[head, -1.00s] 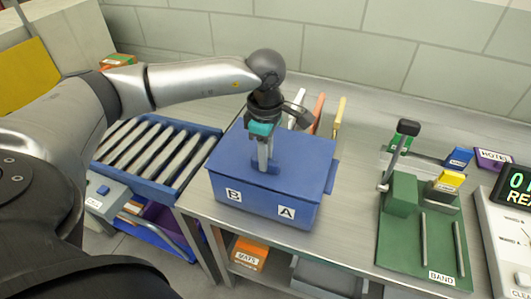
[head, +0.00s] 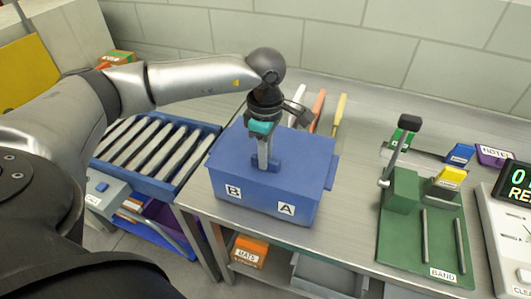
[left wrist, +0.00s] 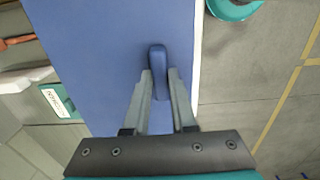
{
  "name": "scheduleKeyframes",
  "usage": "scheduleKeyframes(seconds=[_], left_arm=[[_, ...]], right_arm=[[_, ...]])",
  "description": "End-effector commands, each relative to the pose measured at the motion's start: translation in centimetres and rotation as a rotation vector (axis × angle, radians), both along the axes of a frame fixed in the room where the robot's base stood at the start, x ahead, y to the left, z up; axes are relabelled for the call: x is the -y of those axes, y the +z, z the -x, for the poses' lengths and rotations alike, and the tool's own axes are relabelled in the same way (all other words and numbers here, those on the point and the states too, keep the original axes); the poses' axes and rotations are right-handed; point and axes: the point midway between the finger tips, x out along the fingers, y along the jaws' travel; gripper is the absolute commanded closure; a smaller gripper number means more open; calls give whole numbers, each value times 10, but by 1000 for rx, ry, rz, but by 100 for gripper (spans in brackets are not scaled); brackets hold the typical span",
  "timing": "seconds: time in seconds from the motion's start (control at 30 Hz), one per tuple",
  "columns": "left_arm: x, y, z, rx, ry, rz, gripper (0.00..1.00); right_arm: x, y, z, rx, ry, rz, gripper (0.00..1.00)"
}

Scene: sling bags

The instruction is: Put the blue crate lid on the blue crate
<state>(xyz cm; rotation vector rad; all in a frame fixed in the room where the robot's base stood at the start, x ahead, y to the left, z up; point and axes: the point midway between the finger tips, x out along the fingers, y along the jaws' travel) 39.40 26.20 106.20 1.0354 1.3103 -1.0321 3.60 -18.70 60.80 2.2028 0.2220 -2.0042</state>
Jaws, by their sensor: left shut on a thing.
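The blue crate (head: 259,205) stands on the metal bench, with white labels B and A on its near side. The blue crate lid (head: 300,150) lies over the top of the crate, roughly lined up with it. I cannot tell whether it is fully seated. My left gripper (head: 265,165) points down and is shut on the lid's raised handle. The left wrist view shows the fingers (left wrist: 158,85) on either side of the handle (left wrist: 157,60), with the blue lid (left wrist: 110,45) beneath. My right gripper is not in view.
A roller conveyor (head: 150,150) stands left of the bench. Tools with white, red and yellow handles (head: 338,110) lie behind the crate. A green fixture (head: 425,225) marked BAND stands to the right. Bare bench (head: 350,190) lies between crate and fixture.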

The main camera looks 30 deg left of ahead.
Motion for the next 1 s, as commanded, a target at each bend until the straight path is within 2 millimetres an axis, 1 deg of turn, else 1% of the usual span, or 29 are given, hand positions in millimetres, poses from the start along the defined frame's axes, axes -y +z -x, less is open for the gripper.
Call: scheduleKeyframes(seconds=[0.1, 0.13, 0.43, 0.67, 0.77, 0.87, 0.97, 1.0], left_arm=[[0, -2, 0, 1, 0, 1, 100], [0, -2, 0, 1, 0, 1, 75], [0, -2, 0, 1, 0, 0, 41], [0, -2, 0, -1, 0, 0, 41], [0, 2, 0, 0, 0, 1, 41], [0, 13, -1, 2, 1, 1, 41], [0, 33, -1, 5, 1, 1, 41], [0, 42, -1, 6, 1, 1, 41]], right_arm=[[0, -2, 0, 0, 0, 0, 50], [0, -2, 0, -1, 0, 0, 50], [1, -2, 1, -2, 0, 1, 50], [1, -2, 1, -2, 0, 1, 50], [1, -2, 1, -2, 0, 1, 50], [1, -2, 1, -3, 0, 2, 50], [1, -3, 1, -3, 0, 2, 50], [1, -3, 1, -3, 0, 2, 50]])
